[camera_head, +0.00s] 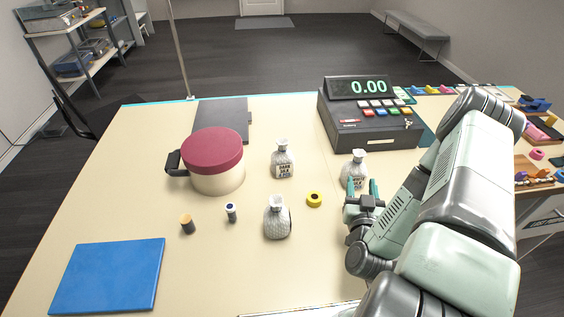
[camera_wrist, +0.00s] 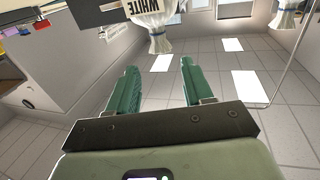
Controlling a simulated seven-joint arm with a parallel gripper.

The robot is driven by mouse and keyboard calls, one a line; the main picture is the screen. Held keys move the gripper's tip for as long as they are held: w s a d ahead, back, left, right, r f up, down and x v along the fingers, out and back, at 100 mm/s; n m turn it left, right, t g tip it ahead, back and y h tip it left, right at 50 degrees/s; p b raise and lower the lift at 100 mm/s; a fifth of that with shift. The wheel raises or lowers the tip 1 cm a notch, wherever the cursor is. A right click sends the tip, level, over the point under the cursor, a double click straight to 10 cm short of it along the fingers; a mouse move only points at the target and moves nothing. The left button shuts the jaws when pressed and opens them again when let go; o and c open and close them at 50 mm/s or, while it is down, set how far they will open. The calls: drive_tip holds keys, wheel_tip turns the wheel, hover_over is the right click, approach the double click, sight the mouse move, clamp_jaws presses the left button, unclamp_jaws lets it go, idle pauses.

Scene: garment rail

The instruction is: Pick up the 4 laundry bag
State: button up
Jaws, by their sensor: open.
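Three small pale laundry bags with tied necks stand on the table. One bag (camera_head: 282,163) with a dark-printed label is at the middle back. Another bag (camera_head: 277,221) is nearer the front, its label not visible. The third bag (camera_head: 354,166) stands at the right, just beyond my gripper. I cannot make out a 4 on any bag. My gripper (camera_head: 362,188) is open and empty, its green fingers pointing toward the third bag. In the wrist view a bag (camera_wrist: 160,42) reading "WHITE" shows at the top, beyond the open fingers (camera_wrist: 158,78) and not between them.
A cash register (camera_head: 372,130) reading 0.00 stands behind the right bag. A lidded pot (camera_head: 216,178) is at the left, with a grey board (camera_head: 222,118) behind it. A blue board (camera_head: 108,276) is front left.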

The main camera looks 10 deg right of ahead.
sight(284, 144)
drive_tip(key=w+a+n+y, duration=0.2)
drive_tip(key=w+a+y, duration=0.1)
drive_tip(key=w+a, duration=0.1)
drive_tip(key=w+a+n+y, duration=0.2)
drive_tip(key=w+a+y, duration=0.2)
drive_tip(key=a, duration=0.3)
drive_tip(key=w+a+r+n+y, duration=0.1)
drive_tip(key=w+a+n+y, duration=0.2)
drive_tip(key=w+a, duration=0.2)
drive_tip(key=shift+w+a+y, duration=0.2)
drive_tip(key=shift+w+y, duration=0.2)
drive_tip(key=shift+w, duration=0.15)
drive_tip(key=x, duration=0.5)
drive_tip(key=shift+w+a, duration=0.2)
drive_tip(key=shift+w, duration=0.05)
drive_tip(key=shift+f, duration=0.1)
clamp_jaws()
